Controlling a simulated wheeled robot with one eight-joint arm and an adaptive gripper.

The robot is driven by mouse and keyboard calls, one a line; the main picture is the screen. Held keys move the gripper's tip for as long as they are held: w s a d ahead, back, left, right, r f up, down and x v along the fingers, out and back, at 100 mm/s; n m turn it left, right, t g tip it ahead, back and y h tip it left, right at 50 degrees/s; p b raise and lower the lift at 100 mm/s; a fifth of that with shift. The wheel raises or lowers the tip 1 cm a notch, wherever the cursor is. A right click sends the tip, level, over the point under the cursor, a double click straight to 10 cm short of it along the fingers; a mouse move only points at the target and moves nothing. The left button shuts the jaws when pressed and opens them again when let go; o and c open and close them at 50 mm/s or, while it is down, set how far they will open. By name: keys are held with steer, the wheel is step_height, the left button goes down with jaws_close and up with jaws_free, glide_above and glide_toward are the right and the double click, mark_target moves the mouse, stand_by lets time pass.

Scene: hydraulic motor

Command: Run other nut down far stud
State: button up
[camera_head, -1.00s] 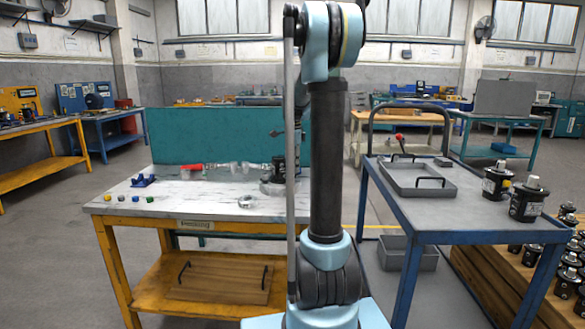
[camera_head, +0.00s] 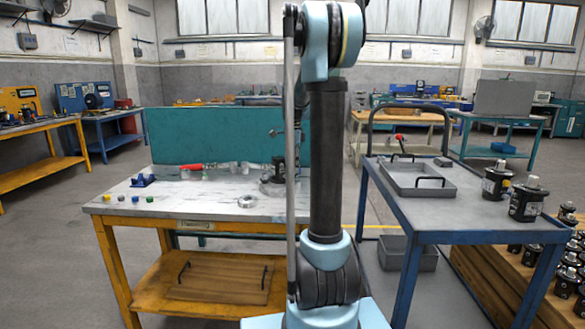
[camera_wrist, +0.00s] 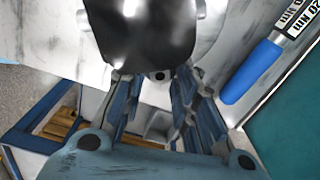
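In the wrist view a large dark rounded body (camera_wrist: 140,35) fills the top middle, with a pale shiny surface around it. My gripper (camera_wrist: 152,75) is right below it, its two fingers apart on either side of the body's lower end. I cannot tell whether they press on anything. In the head view a dark upright part (camera_head: 279,163) stands at the right of the workbench (camera_head: 200,215), partly behind my arm. My gripper is hidden there. I cannot make out a nut or the far stud in either view.
A red-handled tool (camera_head: 192,166) lies at the bench's back. A metal ring (camera_head: 247,201), a blue holder (camera_head: 144,180) and small coloured pieces lie on the bench. A blue-handled tool (camera_wrist: 252,70) is close right in the wrist view. A cart (camera_head: 440,207) with a tray stands right.

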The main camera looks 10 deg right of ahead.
steer(key=n, duration=0.9)
steer(key=shift+s+a, duration=0.15)
stand_by(0.6)
steer(key=shift+f, duration=0.1)
jaws_close()
